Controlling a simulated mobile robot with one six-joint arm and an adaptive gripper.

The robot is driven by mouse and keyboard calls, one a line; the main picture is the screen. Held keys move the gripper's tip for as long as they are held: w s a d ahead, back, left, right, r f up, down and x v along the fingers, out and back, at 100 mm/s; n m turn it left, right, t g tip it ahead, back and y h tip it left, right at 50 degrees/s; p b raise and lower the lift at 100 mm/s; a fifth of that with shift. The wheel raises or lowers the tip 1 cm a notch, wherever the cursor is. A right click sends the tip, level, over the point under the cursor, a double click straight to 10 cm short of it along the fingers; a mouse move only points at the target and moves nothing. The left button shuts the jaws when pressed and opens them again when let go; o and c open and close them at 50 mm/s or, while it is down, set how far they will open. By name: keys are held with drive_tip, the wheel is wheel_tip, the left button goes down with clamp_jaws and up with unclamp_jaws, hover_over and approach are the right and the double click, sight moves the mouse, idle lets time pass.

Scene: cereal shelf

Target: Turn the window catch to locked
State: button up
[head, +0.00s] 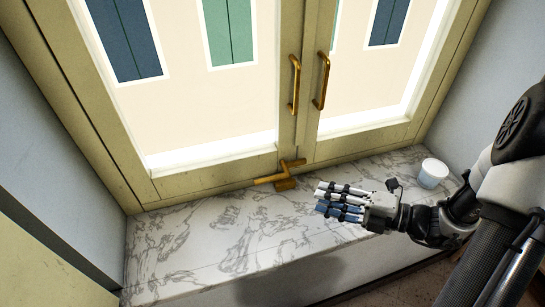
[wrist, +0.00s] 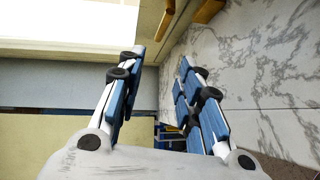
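The window catch (head: 286,175) is a brass-coloured piece at the foot of the window, near where the two leaves meet. Which way counts as locked cannot be told. My gripper (head: 322,198) is over the marble sill, to the right of the catch and apart from it. In the wrist view my gripper (wrist: 160,58) has its blue-padded fingers spread with nothing between them. Brass-coloured parts, probably the catch (wrist: 207,10), show at the top edge, beyond the fingertips.
Two upright brass handles, left (head: 294,85) and right (head: 321,80), are on the window leaves above. A white cup (head: 433,174) stands on the sill (head: 205,255) at the right, near my arm. The sill's left part is clear. Walls close in both sides.

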drive_tip(key=m, duration=0.1)
drive_tip(key=b, duration=0.5)
approach(267, 178)
drive_tip(key=x, duration=0.6)
drive_tip(key=f+x, duration=0.1)
drive_tip(key=x, duration=0.2)
drive_tip(key=shift+d, duration=0.1)
drive_tip(key=shift+w+a, duration=0.25)
drive_tip(key=shift+a, duration=0.25)
drive_tip(key=shift+c, duration=0.4)
clamp_jaws()
